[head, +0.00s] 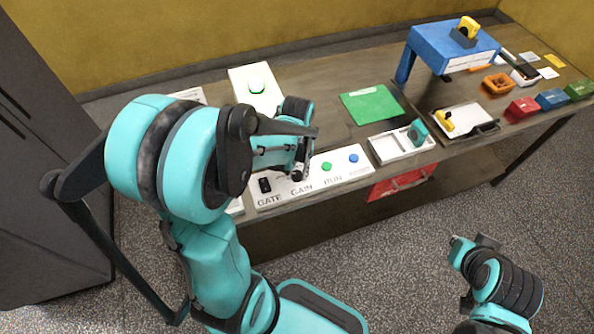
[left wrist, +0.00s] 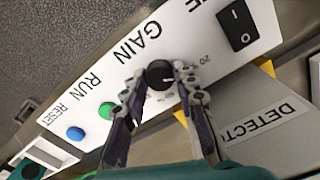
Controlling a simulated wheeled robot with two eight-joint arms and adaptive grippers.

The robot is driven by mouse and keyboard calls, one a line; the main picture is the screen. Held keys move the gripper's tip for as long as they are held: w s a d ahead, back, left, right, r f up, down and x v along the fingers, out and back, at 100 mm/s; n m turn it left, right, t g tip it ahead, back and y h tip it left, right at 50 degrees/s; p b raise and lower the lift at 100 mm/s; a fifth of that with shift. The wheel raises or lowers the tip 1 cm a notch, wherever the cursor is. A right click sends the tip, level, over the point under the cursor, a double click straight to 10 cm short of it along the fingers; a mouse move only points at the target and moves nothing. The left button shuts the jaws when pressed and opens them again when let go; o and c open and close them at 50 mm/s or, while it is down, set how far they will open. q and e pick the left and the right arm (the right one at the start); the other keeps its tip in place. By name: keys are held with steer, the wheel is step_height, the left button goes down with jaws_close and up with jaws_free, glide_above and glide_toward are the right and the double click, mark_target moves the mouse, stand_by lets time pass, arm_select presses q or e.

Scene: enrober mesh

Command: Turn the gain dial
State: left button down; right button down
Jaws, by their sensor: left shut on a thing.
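In the head view my left gripper (head: 298,172) is over the panel's GAIN label and hides the dial. My right gripper (head: 462,247) is low at the right, away from the table; its fingers are not clear.
A black rocker switch (left wrist: 238,24) by GATE is beside the dial. A green button (left wrist: 107,110) and a blue button (left wrist: 75,133) are on its other side. A white tray (head: 385,150) stands right of the panel. A green mat (head: 372,104) lies behind.

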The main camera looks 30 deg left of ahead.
arm_select(q)
steer(key=m, duration=0.4)
steer(key=shift+m, duration=1.6)
steer(key=c, duration=1.2)
jaws_free()
